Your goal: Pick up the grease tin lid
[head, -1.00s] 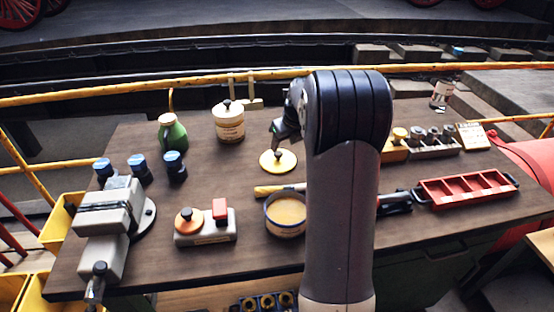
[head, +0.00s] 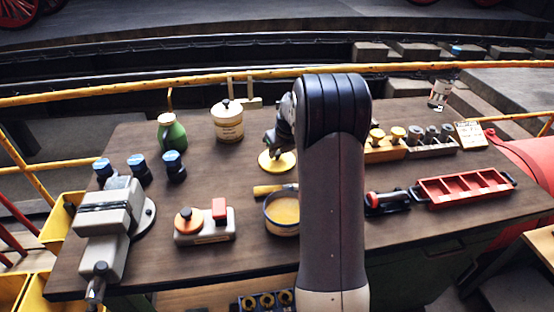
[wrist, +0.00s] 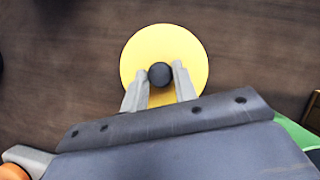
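The grease tin lid is a yellow disc (head: 266,164) with a dark knob, lying on the workbench. It also shows in the wrist view (wrist: 190,50). My gripper (wrist: 160,76) is over the lid, with its two fingers on either side of the dark knob. A small space shows beside the knob on the left, and I cannot tell whether the right finger touches it. In the head view my arm hides part of the lid. The open grease tin (head: 283,215), full of yellowish grease, stands nearer on the bench.
A cream jar (head: 228,124) and a green bottle (head: 172,134) stand behind to the left. A grey vise (head: 104,222) and an orange-and-red block (head: 205,228) are at left. A red tray (head: 463,189) is at right. Bare wood surrounds the lid.

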